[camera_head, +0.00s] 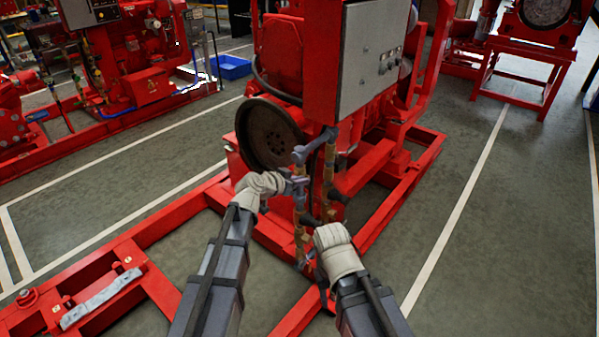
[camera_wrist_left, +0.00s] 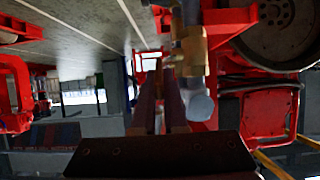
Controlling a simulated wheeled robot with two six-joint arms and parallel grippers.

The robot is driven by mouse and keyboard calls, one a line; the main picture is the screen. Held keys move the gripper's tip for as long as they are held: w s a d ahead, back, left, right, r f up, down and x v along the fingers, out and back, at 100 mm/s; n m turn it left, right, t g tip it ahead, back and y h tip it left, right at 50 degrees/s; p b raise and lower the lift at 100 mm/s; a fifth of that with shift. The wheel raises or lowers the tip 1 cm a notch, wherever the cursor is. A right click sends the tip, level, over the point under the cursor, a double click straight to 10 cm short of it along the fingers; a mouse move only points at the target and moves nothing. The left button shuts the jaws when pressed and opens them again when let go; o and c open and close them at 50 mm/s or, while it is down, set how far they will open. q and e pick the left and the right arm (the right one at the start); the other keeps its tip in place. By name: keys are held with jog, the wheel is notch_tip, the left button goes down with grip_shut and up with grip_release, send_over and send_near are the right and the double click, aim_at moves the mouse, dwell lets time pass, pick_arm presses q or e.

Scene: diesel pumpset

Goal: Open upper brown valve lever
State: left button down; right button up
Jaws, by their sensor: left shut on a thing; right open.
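The brass valve pipework stands upright at the front of the red pumpset (camera_head: 290,55), with a brown-gold pipe (camera_head: 329,165) and grey fittings. My left gripper (camera_head: 293,182) is at the upper valve and shut on its lever; the lever is mostly hidden by the fingers. In the left wrist view the two dark fingers (camera_wrist_left: 166,95) sit close together beside the brass valve body (camera_wrist_left: 190,50), with a grey-blue rounded end (camera_wrist_left: 200,106) just right of them. My right gripper (camera_head: 312,262) is open lower down, near the lower pipework; its fingers are small and partly hidden.
A round dark flywheel (camera_head: 268,134) is just left of the valves, and a grey control box (camera_head: 368,58) is above. Red base beams (camera_head: 130,245) surround the pipework low down. The grey floor (camera_head: 510,200) at the right is clear.

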pick_arm(q)
jog(key=shift+w+d+r+g+y+p, duration=0.2)
jog(key=shift+w+r+g+y+p, duration=0.3)
jog(key=shift+p, duration=0.75)
jog(key=shift+s, duration=0.15)
jog(key=c, duration=1)
grip_release()
jog(key=shift+o, duration=0.2)
jog(key=p+v, duration=0.4)
jog(key=v, duration=0.3)
jog(key=shift+s+a+r, duration=0.2)
jog(key=shift+r, duration=0.05)
jog(key=shift+c, duration=0.2)
